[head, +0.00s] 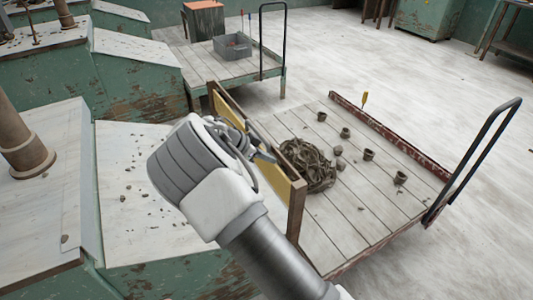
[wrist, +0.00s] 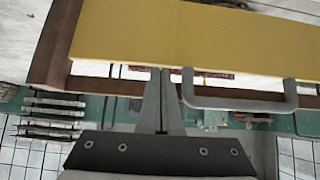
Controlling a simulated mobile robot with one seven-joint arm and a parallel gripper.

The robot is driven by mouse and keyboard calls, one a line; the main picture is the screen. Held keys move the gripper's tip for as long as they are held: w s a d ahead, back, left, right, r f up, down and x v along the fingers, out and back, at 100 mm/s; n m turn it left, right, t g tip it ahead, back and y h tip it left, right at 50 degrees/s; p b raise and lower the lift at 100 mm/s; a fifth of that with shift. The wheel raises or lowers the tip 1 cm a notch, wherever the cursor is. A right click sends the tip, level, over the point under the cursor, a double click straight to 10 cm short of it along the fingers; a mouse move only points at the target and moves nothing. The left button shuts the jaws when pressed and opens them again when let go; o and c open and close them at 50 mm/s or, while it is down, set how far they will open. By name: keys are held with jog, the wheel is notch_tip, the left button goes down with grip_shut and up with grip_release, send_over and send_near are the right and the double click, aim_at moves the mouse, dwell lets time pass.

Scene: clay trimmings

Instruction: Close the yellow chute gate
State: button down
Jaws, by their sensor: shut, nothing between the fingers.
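The yellow chute gate (head: 281,190) is a flat yellow panel in a brown wooden frame, between the green chute and the cart in the head view. In the wrist view the yellow panel (wrist: 190,40) fills the upper part, with a grey bar handle (wrist: 245,103) on its lower edge. A narrow gap shows between panel and brown frame at left. My gripper (wrist: 162,72) is shut and empty, its tips at the panel's lower edge, left of the handle. Whether they touch the panel is unclear. In the head view my gripper (head: 268,153) is partly hidden by my arm.
A plank cart (head: 345,225) at right carries a clay heap (head: 307,165) and several small pots, with a dark push handle (head: 487,150). Another cart (head: 180,50) behind holds a grey bin (head: 232,46). Green chutes with clay crumbs (head: 130,195) stand at left. Open floor lies at upper right.

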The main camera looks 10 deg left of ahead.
aim_at(273, 186)
jog(key=shift+f, duration=0.15)
notch_tip(273, 186, down, 12)
jog(key=b, duration=0.7)
jog(key=shift+b, duration=0.4)
